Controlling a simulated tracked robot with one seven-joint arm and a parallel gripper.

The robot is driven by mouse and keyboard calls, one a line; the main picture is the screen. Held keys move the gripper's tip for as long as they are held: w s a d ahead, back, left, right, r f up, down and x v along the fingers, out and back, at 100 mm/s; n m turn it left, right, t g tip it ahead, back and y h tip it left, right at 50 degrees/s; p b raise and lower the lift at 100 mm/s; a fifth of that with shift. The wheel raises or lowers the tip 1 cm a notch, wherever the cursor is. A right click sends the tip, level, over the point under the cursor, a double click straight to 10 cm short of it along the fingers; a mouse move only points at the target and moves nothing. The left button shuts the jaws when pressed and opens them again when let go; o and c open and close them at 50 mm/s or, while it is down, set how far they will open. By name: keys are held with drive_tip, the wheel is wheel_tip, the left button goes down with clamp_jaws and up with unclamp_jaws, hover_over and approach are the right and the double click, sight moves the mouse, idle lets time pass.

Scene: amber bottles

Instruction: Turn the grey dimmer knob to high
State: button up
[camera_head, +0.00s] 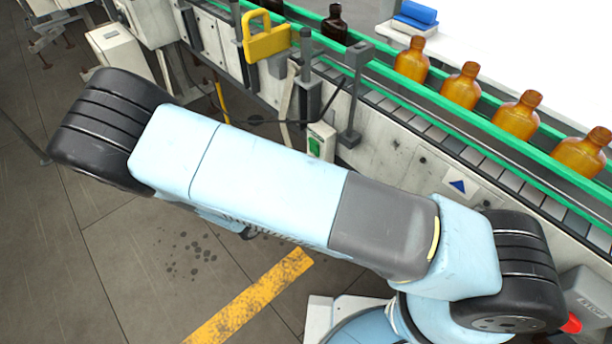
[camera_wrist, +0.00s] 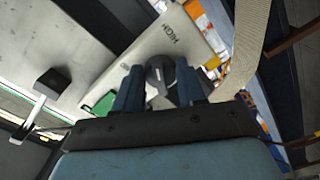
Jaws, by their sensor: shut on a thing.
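A dark grey knob (camera_wrist: 158,72) sits on a pale panel (camera_wrist: 125,62) in the wrist view. The word HIGH is printed on the panel above and right of the knob, upside down in this view. A small light mark shows on the knob; its exact setting is hard to read. My gripper (camera_wrist: 161,82) has its two blue-grey fingers on either side of the knob and is shut on it. Part of the knob is hidden by the fingers. In the head view my arm crosses the middle, and neither the gripper nor the knob can be made out.
In the head view, a conveyor with green rails (camera_head: 470,110) carries amber bottles (camera_head: 516,116) along the right. A yellow padlock-shaped piece (camera_head: 266,40) and a small box with a green switch (camera_head: 320,142) are near its side. Floor lies open at lower left.

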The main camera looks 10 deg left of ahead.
drive_tip(key=shift+f, duration=0.15)
drive_tip(key=o, duration=1)
drive_tip(key=shift+o, duration=0.2)
drive_tip(key=shift+a, duration=0.1)
drive_tip(key=v, duration=1.3)
drive_tip(key=shift+s+a, duration=0.2)
drive_tip(key=shift+s, duration=0.05)
